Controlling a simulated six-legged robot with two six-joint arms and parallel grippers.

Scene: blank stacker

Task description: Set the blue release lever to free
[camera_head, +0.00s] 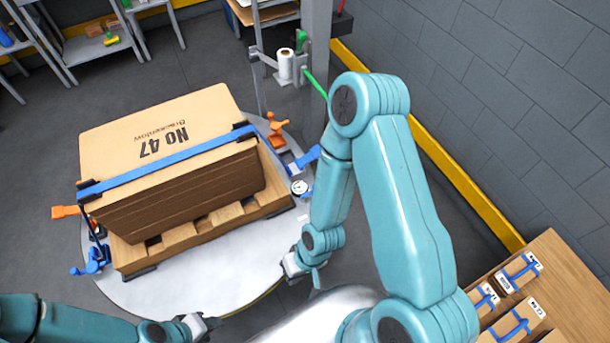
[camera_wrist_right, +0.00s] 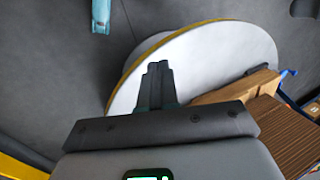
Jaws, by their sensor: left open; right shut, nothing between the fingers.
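A blue lever (camera_head: 306,158) sits at the right edge of the round grey turntable (camera_head: 190,290), beside an orange lever (camera_head: 276,130) and a small round dial (camera_head: 299,187). Another blue lever-like part (camera_head: 92,261) is at the turntable's left edge, near an orange one (camera_head: 66,211). I cannot tell which blue one is the release lever. My right gripper (camera_head: 293,268) is shut and empty over the turntable's right front edge, apart from the levers. Its closed fingers (camera_wrist_right: 156,84) show in the right wrist view. My left gripper (camera_head: 207,325) is open and empty at the front.
A strapped stack of brown cardboard blanks (camera_head: 180,125) marked "No 47" lies on a wooden pallet (camera_head: 205,226) on the turntable. A post (camera_head: 316,60) with a white roll (camera_head: 286,65) stands behind. A wooden table (camera_head: 565,275) with several small strapped boxes is at right.

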